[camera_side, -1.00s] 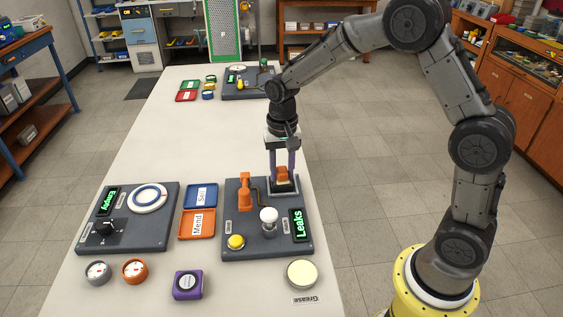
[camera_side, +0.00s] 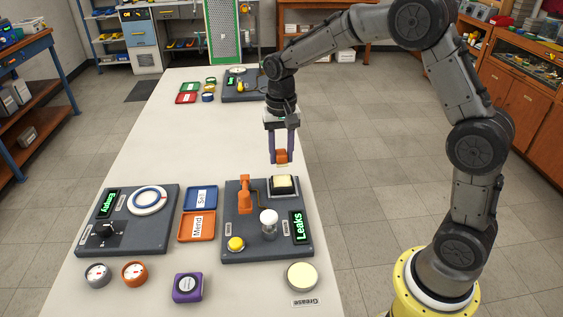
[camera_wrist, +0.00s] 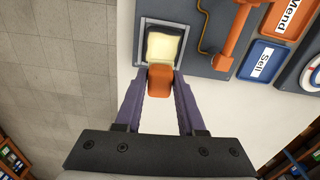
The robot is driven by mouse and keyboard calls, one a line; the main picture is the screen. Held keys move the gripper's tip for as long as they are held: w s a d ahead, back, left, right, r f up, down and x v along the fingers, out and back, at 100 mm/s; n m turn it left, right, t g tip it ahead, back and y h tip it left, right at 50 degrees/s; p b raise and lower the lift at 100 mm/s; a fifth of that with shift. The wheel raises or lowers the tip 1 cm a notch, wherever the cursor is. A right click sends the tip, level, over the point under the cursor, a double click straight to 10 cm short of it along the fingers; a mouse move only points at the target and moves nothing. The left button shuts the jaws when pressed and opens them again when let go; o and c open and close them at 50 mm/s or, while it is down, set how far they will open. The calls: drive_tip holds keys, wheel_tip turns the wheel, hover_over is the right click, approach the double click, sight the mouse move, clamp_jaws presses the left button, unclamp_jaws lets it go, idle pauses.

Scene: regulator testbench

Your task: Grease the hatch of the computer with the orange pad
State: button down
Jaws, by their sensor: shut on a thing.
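My gripper (camera_side: 282,155) is shut on the orange pad (camera_wrist: 160,82), held above the far edge of the near right dark board (camera_side: 265,243) in the side view. The board has a lit "Leaks" display (camera_side: 298,226). A square grey-framed hatch (camera_side: 283,185) sits at the board's far right corner; its surface is pale cream with dark edges. In the wrist view the hatch (camera_wrist: 163,45) lies just beyond the pad, and the pad overlaps its near edge in the picture. In the side view the pad hangs clear of it.
The round cream grease dish (camera_side: 302,275) stands by the "Grease" label. The board carries an orange fitting (camera_side: 244,195), a white knob (camera_side: 268,222) and a yellow button (camera_side: 236,243). Blue (camera_side: 201,197) and orange (camera_side: 197,227) trays lie left.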

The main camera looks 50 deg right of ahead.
drive_tip(key=shift+r, duration=1.95)
